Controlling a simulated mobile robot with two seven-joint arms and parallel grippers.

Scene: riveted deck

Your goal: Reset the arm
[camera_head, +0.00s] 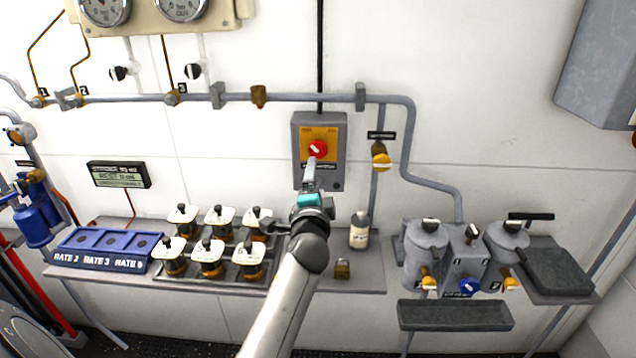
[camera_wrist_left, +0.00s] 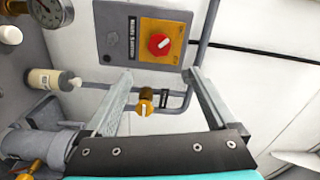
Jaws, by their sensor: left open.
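My left gripper (camera_head: 311,178) reaches up from the bottom of the head view, its teal part below the fingers. Its fingers are over the lower part of a grey wall box (camera_head: 299,150) with a yellow plate. A red rotary knob (camera_head: 318,149) sits on that plate, just above the fingertips. In the left wrist view the two fingers (camera_wrist_left: 160,74) are spread apart with nothing between them. The red knob (camera_wrist_left: 160,44) appears beyond the fingertips there, on the yellow plate of the box (camera_wrist_left: 113,45). My right gripper is in neither view.
Below the box is a grey shelf (camera_head: 375,278) with a white bottle (camera_head: 359,232), several white-topped jars (camera_head: 206,258) and a blue rate rack (camera_head: 100,250). A grey pipe (camera_head: 300,97) crosses the wall. Grey canisters (camera_head: 424,245) stand right. The wall between pipe and canisters is mostly bare.

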